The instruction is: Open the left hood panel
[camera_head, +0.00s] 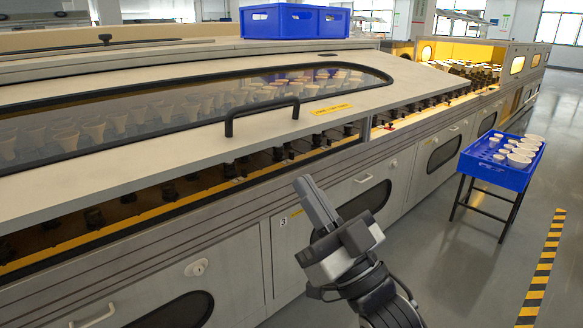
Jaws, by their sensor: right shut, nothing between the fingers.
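The left hood panel (200,132) is a long beige cover with a dark-edged window, with many pale bulbs showing behind the glass. Its black bar handle (262,112) stands near the front edge. A dark gap with a row of sockets and a yellow rail (180,205) shows below that edge; I cannot tell whether the panel is slightly raised. My right gripper (305,184) is shut and empty. It appears in front of the machine, below and to the right of the handle in the picture, apart from it. My left gripper is out of view.
A blue crate (293,21) sits on top of the machine. A blue tray table (500,162) with several pale bulbs stands on the right. Lower doors with handles (94,316) line the machine's front.

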